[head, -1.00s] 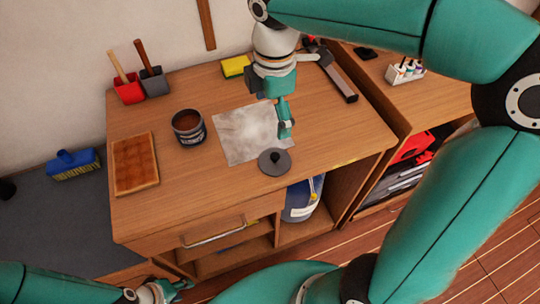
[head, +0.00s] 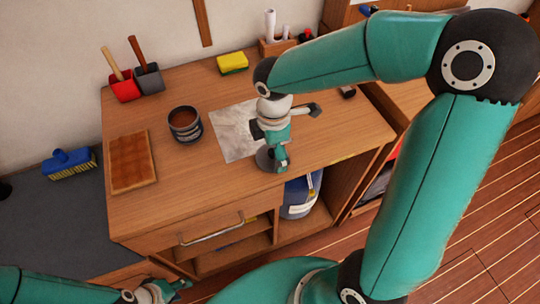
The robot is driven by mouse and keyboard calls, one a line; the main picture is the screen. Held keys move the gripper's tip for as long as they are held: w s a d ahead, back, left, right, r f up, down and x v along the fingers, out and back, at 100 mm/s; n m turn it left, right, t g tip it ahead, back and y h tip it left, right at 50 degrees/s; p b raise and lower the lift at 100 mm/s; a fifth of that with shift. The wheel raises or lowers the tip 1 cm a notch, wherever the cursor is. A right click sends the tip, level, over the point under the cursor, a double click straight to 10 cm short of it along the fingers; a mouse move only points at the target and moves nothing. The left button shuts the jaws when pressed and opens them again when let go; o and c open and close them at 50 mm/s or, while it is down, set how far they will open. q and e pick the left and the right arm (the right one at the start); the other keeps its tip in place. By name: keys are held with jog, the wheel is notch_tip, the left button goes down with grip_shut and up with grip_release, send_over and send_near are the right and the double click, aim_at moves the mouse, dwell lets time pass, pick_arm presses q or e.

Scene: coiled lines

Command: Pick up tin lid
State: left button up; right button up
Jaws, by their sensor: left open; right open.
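The tin lid, a dark grey disc (head: 263,159), lies on the wooden workbench near its front edge. It is mostly hidden behind my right gripper (head: 279,167), which points down right over it. My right gripper is open; I cannot tell whether its fingers touch the lid. My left gripper (head: 173,289) is open and low at the bottom left, in front of the bench and away from the lid. An open tin (head: 185,132) with brown contents stands to the left of the lid.
A pale sheet (head: 228,138) lies behind the lid, partly covered by my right arm. A brown slab (head: 133,162) lies at the bench's left. Red (head: 124,88) and grey (head: 149,80) holders with wooden handles and a yellow sponge (head: 233,63) stand at the back. The bench's front middle is clear.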

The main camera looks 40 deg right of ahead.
jog(key=shift+f, duration=0.65)
jog(key=c, duration=1.1)
jog(key=shift+s, duration=0.1)
jog(key=shift+c, duration=0.5)
